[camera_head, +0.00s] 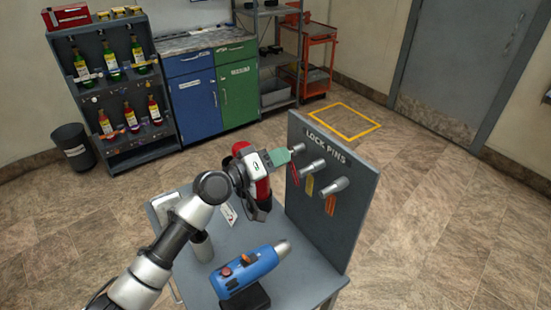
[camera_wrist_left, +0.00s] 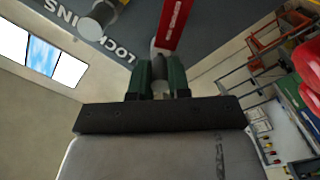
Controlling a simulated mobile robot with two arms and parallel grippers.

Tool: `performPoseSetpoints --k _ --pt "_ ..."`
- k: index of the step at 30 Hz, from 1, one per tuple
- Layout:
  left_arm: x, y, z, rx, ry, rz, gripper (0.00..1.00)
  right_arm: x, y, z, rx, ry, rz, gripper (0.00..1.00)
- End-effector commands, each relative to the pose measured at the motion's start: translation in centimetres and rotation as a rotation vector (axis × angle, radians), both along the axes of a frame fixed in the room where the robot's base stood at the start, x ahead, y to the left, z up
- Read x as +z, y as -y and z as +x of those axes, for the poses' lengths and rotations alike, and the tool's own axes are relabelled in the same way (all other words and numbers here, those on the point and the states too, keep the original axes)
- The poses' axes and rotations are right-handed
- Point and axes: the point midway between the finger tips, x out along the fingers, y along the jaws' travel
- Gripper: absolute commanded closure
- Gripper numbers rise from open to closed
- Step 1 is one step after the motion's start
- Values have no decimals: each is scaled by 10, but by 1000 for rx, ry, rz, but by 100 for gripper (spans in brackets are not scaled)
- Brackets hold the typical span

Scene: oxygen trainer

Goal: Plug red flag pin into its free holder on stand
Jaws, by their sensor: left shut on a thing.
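My left gripper (camera_head: 289,152) is at the upper left of the grey LOCK PINS stand (camera_head: 353,205). Its dark green fingers (camera_wrist_left: 163,75) are shut on the grey body of the red flag pin (camera_wrist_left: 160,68). The pin's red flag (camera_wrist_left: 173,24) shows beyond the fingertips and also hangs by the stand in the head view (camera_head: 295,176). The pin is at the stand's leftmost position; its tip is hidden, so I cannot tell how deep it sits. My right gripper is out of view.
The stand rises from a grey table (camera_head: 300,275). A blue tool (camera_head: 250,270) lies in front on a black base, and a red tool (camera_head: 262,187) stands behind my arm. A bottle shelf (camera_head: 88,60), cabinets (camera_head: 197,110) and an orange cart (camera_head: 318,50) are farther back.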

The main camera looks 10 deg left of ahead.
Motion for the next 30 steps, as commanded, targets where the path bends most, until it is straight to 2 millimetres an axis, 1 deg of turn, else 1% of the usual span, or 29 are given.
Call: performPoseSetpoints --k 17,18,20,21,23,30 --pt "1 8 8 0 3 -1 100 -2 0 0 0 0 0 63" --pt "1 8 8 1 2 -1 76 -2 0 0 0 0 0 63" --pt "1 8 8 1 2 -1 67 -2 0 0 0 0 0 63" --pt "1 8 8 0 2 0 61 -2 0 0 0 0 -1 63" --pt "1 8 8 0 2 0 53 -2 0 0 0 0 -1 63" --pt "0 8 8 0 1 1 53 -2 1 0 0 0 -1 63"
